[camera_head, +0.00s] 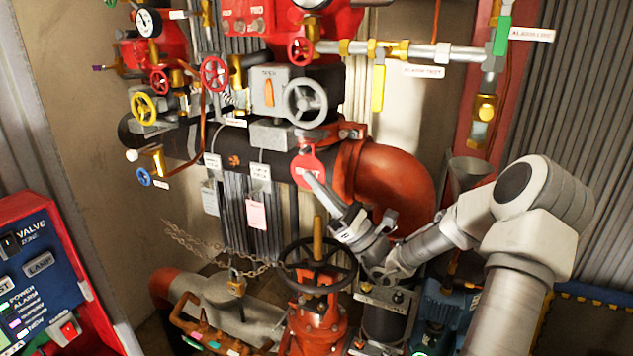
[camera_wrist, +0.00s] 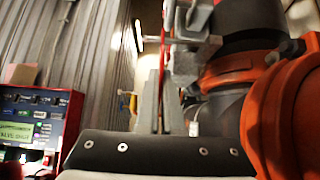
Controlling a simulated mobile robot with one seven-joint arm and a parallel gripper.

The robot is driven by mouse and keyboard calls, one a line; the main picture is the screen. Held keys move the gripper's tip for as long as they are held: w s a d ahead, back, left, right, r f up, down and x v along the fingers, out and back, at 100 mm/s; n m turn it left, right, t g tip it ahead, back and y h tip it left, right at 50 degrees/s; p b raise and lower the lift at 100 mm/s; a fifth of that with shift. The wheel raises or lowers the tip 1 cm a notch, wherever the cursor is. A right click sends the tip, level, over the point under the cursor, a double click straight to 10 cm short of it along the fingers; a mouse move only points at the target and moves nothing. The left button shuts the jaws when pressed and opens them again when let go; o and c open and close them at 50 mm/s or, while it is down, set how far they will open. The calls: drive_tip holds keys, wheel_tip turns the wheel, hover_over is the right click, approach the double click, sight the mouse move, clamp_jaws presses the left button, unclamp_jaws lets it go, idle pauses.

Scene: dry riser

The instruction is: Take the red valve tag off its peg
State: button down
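The red valve tag (camera_head: 306,171) is a round red disc with white lettering. It hangs in front of the dark pipe, below a small grey fitting. In the wrist view the tag (camera_wrist: 162,75) shows edge-on as a thin red strip. My gripper (camera_head: 312,181) reaches in from the lower right, its fingertips at the tag's lower part. In the wrist view my gripper's (camera_wrist: 161,108) two grey fingers stand close on either side of the strip and appear shut on it. A pale peg-like fitting (camera_wrist: 205,43) lies beside the tag's upper part; I cannot tell whether the tag still touches it.
A red-orange pipe elbow (camera_head: 395,180) bulges close right of my gripper. A black handwheel (camera_head: 318,268) stands below, with a chain (camera_head: 200,243) to its left. A pink tag (camera_head: 256,213) and white tags hang left of the red one. A control panel (camera_head: 45,275) stands lower left.

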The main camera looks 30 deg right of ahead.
drive_tip(key=shift+r+p, duration=0.2)
drive_tip(key=shift+p, duration=0.1)
drive_tip(key=shift+s+a, duration=0.1)
drive_tip(key=s+a+p, duration=0.2)
drive_tip(key=s+a, duration=0.2)
drive_tip(key=a, duration=0.1)
drive_tip(key=shift+a, duration=0.2)
idle(0.8)
drive_tip(key=shift+f, duration=0.1)
